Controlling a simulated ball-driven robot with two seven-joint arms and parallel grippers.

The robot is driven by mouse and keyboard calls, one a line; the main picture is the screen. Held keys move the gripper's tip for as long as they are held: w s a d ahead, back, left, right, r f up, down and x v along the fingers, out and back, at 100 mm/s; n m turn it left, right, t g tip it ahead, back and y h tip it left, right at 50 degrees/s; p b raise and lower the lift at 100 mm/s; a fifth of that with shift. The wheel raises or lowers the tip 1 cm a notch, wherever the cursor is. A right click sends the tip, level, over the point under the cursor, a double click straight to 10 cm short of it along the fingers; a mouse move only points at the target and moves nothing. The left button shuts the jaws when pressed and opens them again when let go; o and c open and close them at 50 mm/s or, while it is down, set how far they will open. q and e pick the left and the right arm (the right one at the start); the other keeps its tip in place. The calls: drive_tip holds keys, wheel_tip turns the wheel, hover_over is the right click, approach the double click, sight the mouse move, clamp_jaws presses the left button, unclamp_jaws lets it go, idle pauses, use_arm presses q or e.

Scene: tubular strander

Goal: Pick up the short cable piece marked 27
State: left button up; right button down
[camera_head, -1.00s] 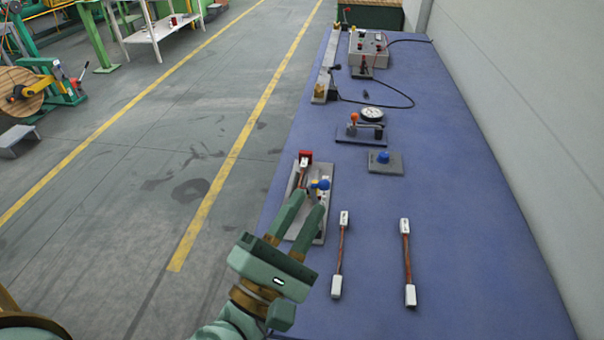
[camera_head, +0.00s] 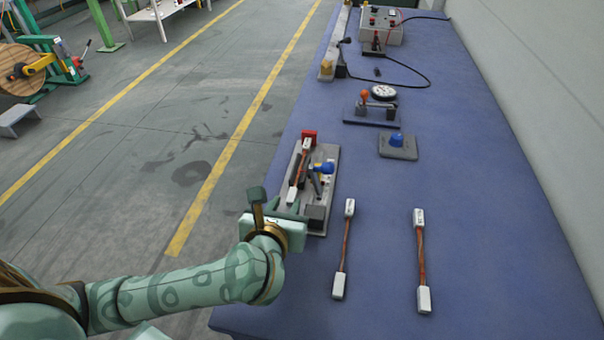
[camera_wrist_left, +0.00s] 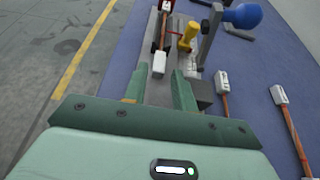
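Three short copper cable pieces with white end sleeves are in view; their numbers are too small to read. One (camera_head: 299,170) lies along a grey clamp fixture (camera_head: 323,205) with a blue-knobbed lever. Two others, a middle piece (camera_head: 345,243) and a right piece (camera_head: 421,255), lie flat on the blue bench. My left gripper (camera_head: 279,207) is by the near left end of the fixture. In the left wrist view its fingers (camera_wrist_left: 158,88) are apart with nothing between them, and the fixture piece's near white sleeve (camera_wrist_left: 160,63) is just beyond them. My right gripper is not in view.
On the blue bench (camera_head: 480,210) are a blue-knobbed grey block (camera_head: 398,147), an orange-knobbed fixture (camera_head: 370,112), a round dial (camera_head: 383,92) and a grey box with a black cable (camera_head: 380,25). A wall bounds the right side. The bench's near right is clear.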

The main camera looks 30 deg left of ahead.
sight(291, 195)
use_arm(q)
drive_tip(key=b+x, duration=0.3)
drive_tip(key=x, duration=0.2)
drive_tip(key=shift+w+f+b, duration=0.1)
drive_tip(key=shift+f+b, duration=0.3)
drive_tip(key=shift+w+r, duration=0.1)
drive_tip(key=shift+r, duration=0.15)
clamp_jaws()
